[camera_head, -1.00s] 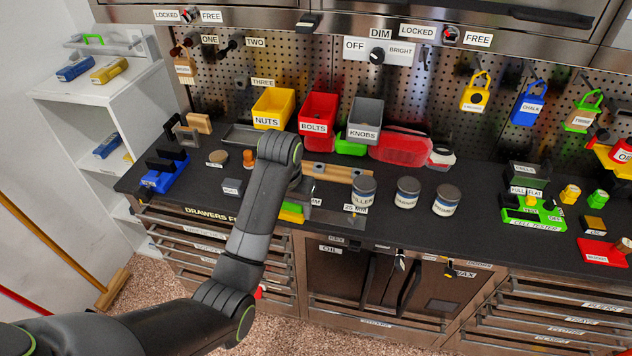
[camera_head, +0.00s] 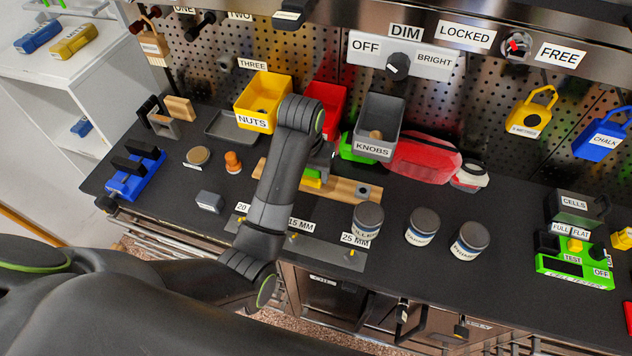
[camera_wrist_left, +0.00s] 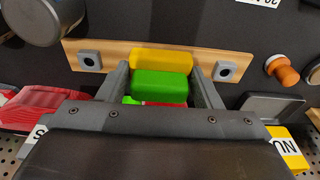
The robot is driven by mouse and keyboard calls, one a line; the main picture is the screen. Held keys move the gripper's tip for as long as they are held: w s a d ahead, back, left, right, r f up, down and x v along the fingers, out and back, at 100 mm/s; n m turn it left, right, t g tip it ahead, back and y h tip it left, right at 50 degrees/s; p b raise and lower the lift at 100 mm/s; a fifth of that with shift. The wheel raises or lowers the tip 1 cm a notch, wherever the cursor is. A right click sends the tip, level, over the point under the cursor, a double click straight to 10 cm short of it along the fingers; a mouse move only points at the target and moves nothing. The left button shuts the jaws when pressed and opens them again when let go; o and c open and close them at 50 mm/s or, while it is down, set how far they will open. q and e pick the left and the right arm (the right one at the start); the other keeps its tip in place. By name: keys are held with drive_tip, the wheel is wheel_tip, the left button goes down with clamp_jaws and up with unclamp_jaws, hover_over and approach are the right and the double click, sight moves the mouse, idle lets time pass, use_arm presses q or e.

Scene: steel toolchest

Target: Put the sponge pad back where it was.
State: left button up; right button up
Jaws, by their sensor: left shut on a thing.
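The sponge pad is a green and yellow block, seen in the left wrist view (camera_wrist_left: 160,80) between the fingers of my left gripper (camera_wrist_left: 163,92). In the head view a small part of the pad (camera_head: 311,182) shows beside my arm, which hides most of my left gripper (camera_head: 316,172). My left gripper is shut on the pad. The pad is at a wooden bar (camera_head: 345,188) with a grey holed block near each end; it covers the bar's middle in the wrist view (camera_wrist_left: 110,54). Whether they touch, I cannot tell. My right gripper is not in view.
Yellow NUTS (camera_head: 262,100), red BOLTS (camera_head: 326,98) and grey KNOBS (camera_head: 376,128) bins stand behind the bar. A red pouch (camera_head: 424,158) lies to the right. Several lidded jars, one a dark-lidded jar (camera_head: 367,220), stand in front. A steel strip (camera_head: 300,243) lies near the front edge.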

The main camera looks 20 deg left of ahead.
sight(307, 185)
use_arm(q)
drive_tip(key=f, duration=0.2)
drive_tip(key=s+f+p, duration=0.1)
drive_tip(key=f, duration=0.1)
drive_tip(key=shift+s+f, duration=0.2)
drive_tip(key=shift+f, duration=0.15)
drive_tip(key=shift+w+f, duration=0.1)
drive_tip(key=shift+f, duration=0.25)
wheel_tip(307, 185, down, 4)
drive_tip(key=shift+w+r+p, duration=0.1)
drive_tip(key=shift+w+p, duration=0.05)
drive_tip(key=shift+p, duration=0.5)
drive_tip(key=shift+f, duration=0.2)
drive_tip(key=o, duration=1.1)
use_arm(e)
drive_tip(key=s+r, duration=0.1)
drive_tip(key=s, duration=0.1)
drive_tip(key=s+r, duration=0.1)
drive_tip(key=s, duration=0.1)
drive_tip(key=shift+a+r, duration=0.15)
